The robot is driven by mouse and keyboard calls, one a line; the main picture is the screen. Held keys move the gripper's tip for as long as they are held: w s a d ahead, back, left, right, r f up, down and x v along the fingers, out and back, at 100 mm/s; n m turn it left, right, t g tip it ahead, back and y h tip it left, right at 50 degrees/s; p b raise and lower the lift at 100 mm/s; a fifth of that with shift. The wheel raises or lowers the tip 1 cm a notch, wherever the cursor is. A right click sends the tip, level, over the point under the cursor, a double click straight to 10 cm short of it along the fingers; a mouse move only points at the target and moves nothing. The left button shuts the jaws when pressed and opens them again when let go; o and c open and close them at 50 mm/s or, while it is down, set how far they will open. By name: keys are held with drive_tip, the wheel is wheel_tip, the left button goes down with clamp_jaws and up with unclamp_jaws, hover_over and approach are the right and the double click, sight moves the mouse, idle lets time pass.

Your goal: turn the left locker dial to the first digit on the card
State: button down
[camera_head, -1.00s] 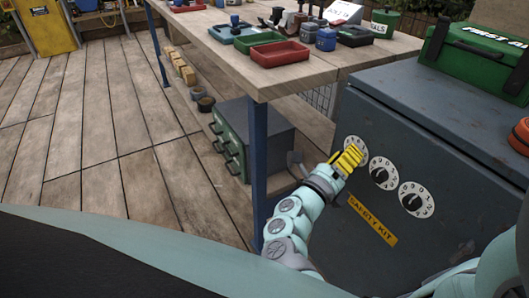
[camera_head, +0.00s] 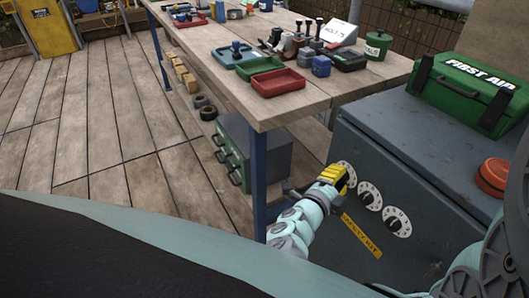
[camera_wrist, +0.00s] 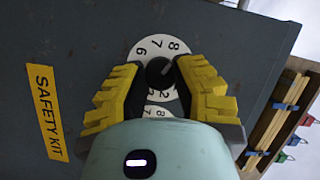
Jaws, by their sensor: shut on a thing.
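The left locker dial (camera_wrist: 143,50) is a white disc with black digits and a black knob (camera_wrist: 159,72). Digits 6, 7 and 8 show in the wrist view; the fingers cover others. My gripper (camera_wrist: 160,85) has its yellow fingers shut on this dial's knob. In the head view my gripper (camera_head: 337,178) hides most of the left dial. The middle dial (camera_head: 369,195) and right dial (camera_head: 397,222) sit beside it on the grey locker (camera_head: 400,180), above a yellow SAFETY KIT label (camera_head: 361,236). I cannot make out a card with digits.
A green first aid case (camera_head: 470,92) and an orange round thing (camera_head: 493,177) lie on the locker. The wooden workbench (camera_head: 215,60) at left holds trays, tools and a white lettered sign (camera_head: 339,34). Its blue leg (camera_head: 259,180) stands close to my arm.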

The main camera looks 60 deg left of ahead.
drive_tip(key=n+g+h+p, duration=0.1)
drive_tip(key=n+p, duration=0.1)
drive_tip(key=n, duration=0.1)
drive_tip(key=n+g+h+p, duration=0.1)
drive_tip(key=n+p, duration=0.2)
drive_tip(key=shift+f+n+h, duration=0.1)
drive_tip(key=shift+n+h, duration=0.3)
idle(0.7)
drive_tip(key=c, duration=1.1)
unclamp_jaws()
drive_tip(key=shift+c, duration=0.2)
drive_tip(key=o, duration=0.5)
drive_tip(key=shift+a+r, duration=0.1)
drive_tip(key=shift+r, duration=0.1)
drive_tip(key=v, duration=1.2)
